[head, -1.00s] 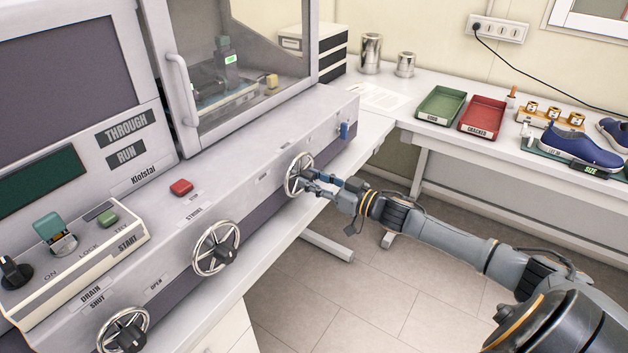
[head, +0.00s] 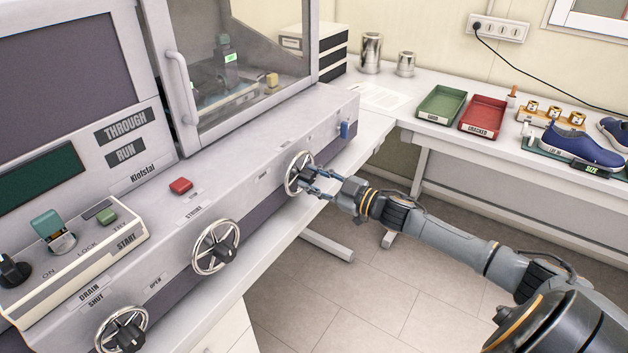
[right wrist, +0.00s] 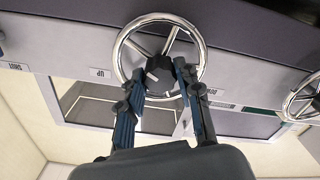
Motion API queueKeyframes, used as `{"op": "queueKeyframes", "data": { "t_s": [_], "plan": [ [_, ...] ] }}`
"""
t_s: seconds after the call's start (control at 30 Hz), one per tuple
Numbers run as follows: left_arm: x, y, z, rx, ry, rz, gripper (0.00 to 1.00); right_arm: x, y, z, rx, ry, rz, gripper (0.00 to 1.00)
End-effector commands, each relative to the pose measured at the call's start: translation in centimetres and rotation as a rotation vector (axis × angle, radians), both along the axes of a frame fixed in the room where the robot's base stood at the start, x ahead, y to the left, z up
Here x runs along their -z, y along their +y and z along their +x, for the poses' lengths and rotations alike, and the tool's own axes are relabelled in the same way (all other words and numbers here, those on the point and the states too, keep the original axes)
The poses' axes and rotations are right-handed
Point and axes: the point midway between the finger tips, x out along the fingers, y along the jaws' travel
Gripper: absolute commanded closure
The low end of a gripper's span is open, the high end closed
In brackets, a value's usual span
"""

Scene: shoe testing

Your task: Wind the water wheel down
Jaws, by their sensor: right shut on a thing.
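The water wheel, seemingly the far chrome handwheel (head: 299,173), is on the sloped front of the grey machine. It has a dark central hub (right wrist: 159,72) and an upside-down UP label (right wrist: 101,73) beside it in the right wrist view. My right gripper (head: 310,181) reaches it from the right. In the right wrist view its two blue-padded fingers (right wrist: 161,80) are on either side of the hub, inside the rim, shut on it. My left gripper does not show.
A middle handwheel (head: 216,247) and a near handwheel (head: 122,331) are on the same front. A blue lever (head: 345,130) is just beyond the far wheel. Green (head: 440,105) and red (head: 482,116) trays lie on the back bench. Open floor is below the arm.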

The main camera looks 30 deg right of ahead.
Motion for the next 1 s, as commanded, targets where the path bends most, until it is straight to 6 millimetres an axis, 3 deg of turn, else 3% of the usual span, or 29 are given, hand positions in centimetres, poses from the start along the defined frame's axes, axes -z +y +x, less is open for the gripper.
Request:
{"op": "queueKeyframes", "data": {
  "t_s": [1.0],
  "plan": [
    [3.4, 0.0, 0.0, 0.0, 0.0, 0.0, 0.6, 0.2, 0.1, 0.0, 0.0, -0.346, -0.833, 0.97]
  ]
}}
